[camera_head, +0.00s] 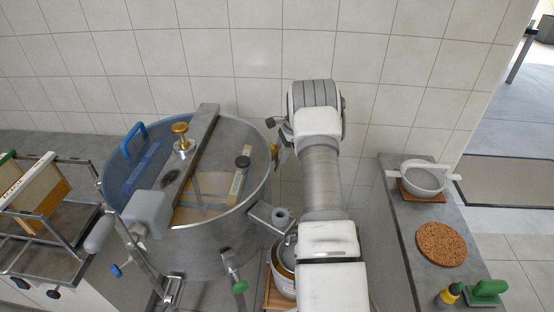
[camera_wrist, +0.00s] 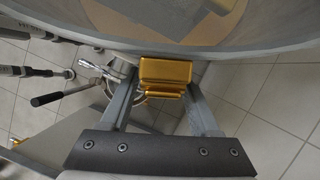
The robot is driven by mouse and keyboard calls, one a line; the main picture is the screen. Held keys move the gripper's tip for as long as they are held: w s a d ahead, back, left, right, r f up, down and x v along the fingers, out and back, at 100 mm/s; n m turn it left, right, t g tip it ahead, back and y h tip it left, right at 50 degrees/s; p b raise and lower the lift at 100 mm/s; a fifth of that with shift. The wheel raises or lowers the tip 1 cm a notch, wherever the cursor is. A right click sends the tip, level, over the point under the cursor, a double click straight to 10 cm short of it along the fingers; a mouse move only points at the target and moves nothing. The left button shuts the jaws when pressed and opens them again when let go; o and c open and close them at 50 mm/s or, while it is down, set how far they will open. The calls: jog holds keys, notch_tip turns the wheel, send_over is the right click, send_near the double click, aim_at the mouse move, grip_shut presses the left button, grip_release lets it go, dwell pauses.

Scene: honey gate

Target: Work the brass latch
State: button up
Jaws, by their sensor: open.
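The brass latch (camera_wrist: 165,74) is a small gold-coloured block with a stepped lower part, at the drum's rim in the wrist view. A small piece of brass (camera_head: 274,150) shows at the drum's right rim in the head view, probably the same latch. My gripper (camera_wrist: 161,90) is open, its two grey fingers reaching toward the latch, one on each side. I cannot tell whether either finger touches it. In the head view my wrist hides most of the gripper.
The steel drum (camera_head: 232,232) carries a grey crossbar (camera_head: 199,150) and a brass knob (camera_head: 180,128). A black-handled lever (camera_wrist: 52,98) lies left of my fingers. A counter (camera_head: 405,235) at right holds a white strainer (camera_head: 424,180) and a cork mat (camera_head: 441,244).

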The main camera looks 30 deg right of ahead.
grip_shut()
dwell(1.3)
